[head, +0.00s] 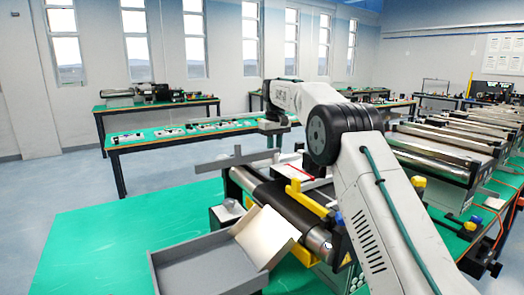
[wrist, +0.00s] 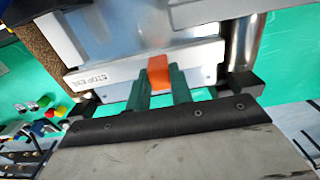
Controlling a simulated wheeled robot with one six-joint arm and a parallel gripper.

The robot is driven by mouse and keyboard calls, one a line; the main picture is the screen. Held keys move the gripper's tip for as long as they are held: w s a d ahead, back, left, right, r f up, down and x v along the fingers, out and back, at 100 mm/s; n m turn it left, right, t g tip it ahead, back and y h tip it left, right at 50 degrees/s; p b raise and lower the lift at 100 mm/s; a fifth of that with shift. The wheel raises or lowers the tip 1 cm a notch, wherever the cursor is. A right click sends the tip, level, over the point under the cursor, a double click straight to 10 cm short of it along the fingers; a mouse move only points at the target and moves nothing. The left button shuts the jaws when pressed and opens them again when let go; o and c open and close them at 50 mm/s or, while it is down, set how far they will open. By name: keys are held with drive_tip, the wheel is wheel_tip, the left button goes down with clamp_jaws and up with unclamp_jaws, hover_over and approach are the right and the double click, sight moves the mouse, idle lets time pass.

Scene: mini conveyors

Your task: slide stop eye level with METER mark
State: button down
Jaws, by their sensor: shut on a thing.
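In the wrist view, my gripper (wrist: 162,93) has two green fingers closed on a small orange piece (wrist: 159,74), which appears to be the stop. The orange piece stands at the edge of a pale strip (wrist: 110,76) with dark lettering that is hard to read. A METER mark cannot be made out in either view. In the head view, my arm reaches over the mini conveyor (head: 272,196), and the fingers and orange piece cannot be made out there.
A grey open tray (head: 205,265) with a cream panel (head: 264,236) is at the front on the green surface (head: 90,240). More conveyors (head: 440,150) stand at right. In the wrist view, a shiny roller (wrist: 243,42) is beside the strip.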

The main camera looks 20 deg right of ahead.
drive_tip(key=shift+w+d, duration=0.2)
drive_tip(key=shift+d, duration=0.45)
drive_tip(key=c, duration=1.2)
unclamp_jaws()
drive_tip(key=shift+c, duration=0.2)
wheel_tip(320, 180, up, 8)
